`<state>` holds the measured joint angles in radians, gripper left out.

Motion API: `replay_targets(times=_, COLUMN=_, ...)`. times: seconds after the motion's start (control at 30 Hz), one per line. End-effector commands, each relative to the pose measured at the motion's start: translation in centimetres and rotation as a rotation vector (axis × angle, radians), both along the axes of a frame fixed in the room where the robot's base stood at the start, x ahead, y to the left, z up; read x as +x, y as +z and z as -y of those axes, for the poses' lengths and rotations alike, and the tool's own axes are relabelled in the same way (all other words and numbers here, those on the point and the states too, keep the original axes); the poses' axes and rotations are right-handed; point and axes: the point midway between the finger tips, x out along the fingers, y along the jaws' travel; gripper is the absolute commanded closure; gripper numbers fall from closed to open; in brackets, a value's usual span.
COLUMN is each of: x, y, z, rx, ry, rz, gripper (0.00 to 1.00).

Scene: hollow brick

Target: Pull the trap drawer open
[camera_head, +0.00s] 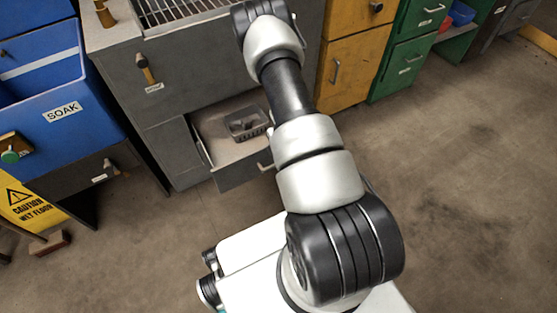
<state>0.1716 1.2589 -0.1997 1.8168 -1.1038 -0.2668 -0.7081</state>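The grey cabinet (180,140) under a grated top stands ahead of me. Its low drawer (233,176), which I take to be the trap drawer though I see no readable label on it, is pulled out from the cabinet. A light bar handle (264,166) is on the drawer front, partly behind my arm. My arm crosses the picture from the bottom to the top and covers the drawer's right side. My gripper is not visible, so I cannot tell whether it touches the handle.
A yellow wet-floor sign (25,205) and a brick (49,243) are at lower left. Yellow (350,70) and green (404,65) cabinets stand at right. The floor at right is clear.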

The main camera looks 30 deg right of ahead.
Motion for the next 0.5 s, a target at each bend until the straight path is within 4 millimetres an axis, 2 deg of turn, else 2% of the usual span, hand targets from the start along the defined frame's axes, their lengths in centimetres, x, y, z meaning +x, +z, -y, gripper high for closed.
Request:
replay_targets(times=0.47, x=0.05, y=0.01, z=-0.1, rx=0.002, ry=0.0, rz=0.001, gripper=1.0)
replay_targets(times=0.5, x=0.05, y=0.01, z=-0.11, rx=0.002, ry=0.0, rz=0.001, gripper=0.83)
